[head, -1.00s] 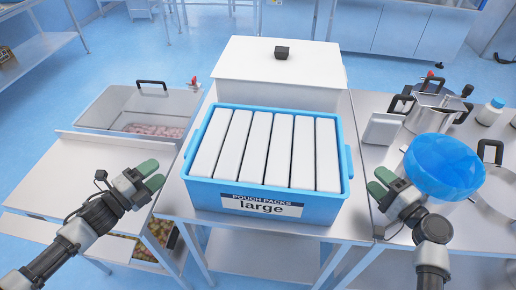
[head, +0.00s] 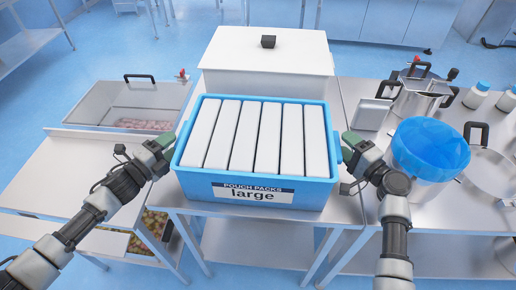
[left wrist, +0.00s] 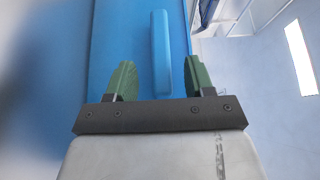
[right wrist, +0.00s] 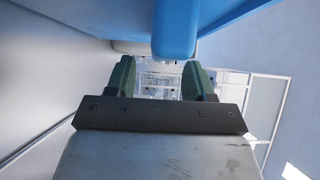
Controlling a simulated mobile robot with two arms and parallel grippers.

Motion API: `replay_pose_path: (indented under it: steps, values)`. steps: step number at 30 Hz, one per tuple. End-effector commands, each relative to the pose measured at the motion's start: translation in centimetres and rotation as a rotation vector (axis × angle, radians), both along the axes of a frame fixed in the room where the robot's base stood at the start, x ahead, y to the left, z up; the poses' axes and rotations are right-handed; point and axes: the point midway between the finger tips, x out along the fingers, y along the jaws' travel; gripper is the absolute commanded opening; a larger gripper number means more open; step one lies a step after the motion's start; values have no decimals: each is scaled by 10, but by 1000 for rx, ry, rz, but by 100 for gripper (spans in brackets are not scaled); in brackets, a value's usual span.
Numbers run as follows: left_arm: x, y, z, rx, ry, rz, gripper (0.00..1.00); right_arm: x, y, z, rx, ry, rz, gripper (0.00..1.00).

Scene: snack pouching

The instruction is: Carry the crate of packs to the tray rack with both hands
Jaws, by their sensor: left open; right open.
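The blue crate (head: 258,190), labelled "POUCH PACKS large", stands on a metal table and holds a row of several white packs (head: 270,135). My left gripper (head: 163,146) is open at the crate's left side. In the left wrist view the crate's handle (left wrist: 161,55) lies between the open green fingers (left wrist: 158,80). My right gripper (head: 350,145) is open at the crate's right side. In the right wrist view a blue handle end (right wrist: 175,35) is just ahead of and between the open fingers (right wrist: 165,78). The tray rack cannot be clearly identified.
A white lidded box (head: 265,70) stands behind the crate. A blue bowl (head: 430,148) and pots (head: 420,98) crowd the right table. A sink-like basin (head: 130,108) and a bare white surface (head: 80,170) are on the left.

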Motion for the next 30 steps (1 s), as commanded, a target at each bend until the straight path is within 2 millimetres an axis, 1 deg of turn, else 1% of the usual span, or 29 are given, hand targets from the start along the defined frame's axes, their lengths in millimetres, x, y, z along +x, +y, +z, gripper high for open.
replay_pose_path:
  steps: [1,3,6,16,17,24,27,30]
  values:
    - [6,-4,0,-1,0,1,53,6,3,0,1,0,0,53]
    - [11,-8,0,-1,0,0,53,12,7,0,1,0,0,53]
    - [15,-11,0,-1,1,0,53,16,10,0,1,1,-1,53]
    - [17,-13,0,-1,1,0,53,18,11,0,-1,1,-1,53]
    - [17,-13,0,-1,1,0,50,18,11,0,0,0,-1,50]
    - [17,-13,0,-1,1,0,13,18,11,0,-1,1,-1,13]
    - [17,-13,0,-1,1,0,0,18,11,0,-1,1,0,0]
    - [17,-13,0,0,1,0,0,18,11,-1,-1,1,-1,0]
